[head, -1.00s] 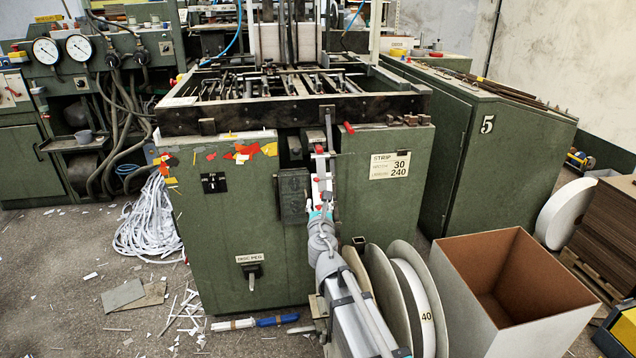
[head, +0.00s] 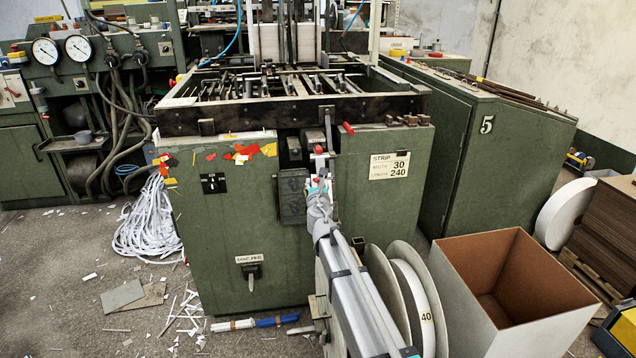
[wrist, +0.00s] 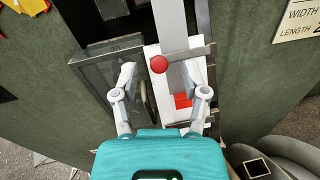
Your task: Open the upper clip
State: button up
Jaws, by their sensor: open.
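The upper clip shows in the wrist view as a thin metal lever with a red ball knob (wrist: 159,64), lying across a white strip channel (wrist: 170,25). In the head view its red knob (head: 318,149) is near the top of the slot in the green machine front. A red block (wrist: 183,100) sits lower on the channel, between my fingers. My gripper (wrist: 160,78) is open, its two grey fingertips on either side of the channel, level with or just below the knob. I cannot tell whether a finger touches the lever. The gripper (head: 318,178) hides the channel's lower part in the head view.
A dark hinged plate (wrist: 105,75) is left of the channel, close to my left finger. Strip reels (head: 405,290) and an open cardboard box (head: 515,275) stand at the lower right. A lever (head: 251,275) sticks out low on the machine front.

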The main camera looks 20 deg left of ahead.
jog(key=shift+x, duration=0.75)
